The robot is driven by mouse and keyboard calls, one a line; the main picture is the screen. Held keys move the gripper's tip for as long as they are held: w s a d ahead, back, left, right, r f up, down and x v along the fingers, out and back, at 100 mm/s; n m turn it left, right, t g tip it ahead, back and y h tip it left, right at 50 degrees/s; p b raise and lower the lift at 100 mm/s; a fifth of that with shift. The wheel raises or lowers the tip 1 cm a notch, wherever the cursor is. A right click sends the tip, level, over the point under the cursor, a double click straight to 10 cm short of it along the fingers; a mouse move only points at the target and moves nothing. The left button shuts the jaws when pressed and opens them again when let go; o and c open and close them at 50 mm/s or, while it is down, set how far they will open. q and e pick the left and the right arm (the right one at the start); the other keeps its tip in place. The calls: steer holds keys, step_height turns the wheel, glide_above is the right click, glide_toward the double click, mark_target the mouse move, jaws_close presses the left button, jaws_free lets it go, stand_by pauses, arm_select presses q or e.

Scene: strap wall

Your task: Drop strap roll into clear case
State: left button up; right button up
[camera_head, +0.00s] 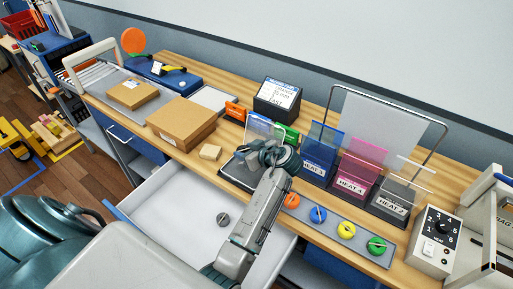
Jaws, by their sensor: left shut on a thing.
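My left gripper (268,154) is above the workbench, just left of the blue case (318,160). It is shut on a dark round thing (287,158), which looks like a strap roll but is partly hidden by the gripper. A case with a clear upright lid (258,127) stands behind the gripper, its body mostly hidden. Pink (355,180) and dark (394,202) cases stand to the right. Orange (292,200), blue (318,214), yellow (346,230) and green (376,246) rolls lie on a grey tray in front. My right gripper is out of view.
Cardboard boxes (182,124) are at the left. A clear panel in a metal frame (375,120) rises behind the cases. A dial box (434,240) stands at the right.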

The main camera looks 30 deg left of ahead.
mark_target(246, 171)
arm_select(q)
steer(key=shift+a, duration=0.2)
steer(key=shift+f, duration=0.2)
steer(key=shift+f+b, duration=1.65)
steer(key=shift+f, duration=1.05)
steer(key=o, duration=1)
steer(key=shift+o, duration=0.2)
steer(key=shift+d+r, duration=0.15)
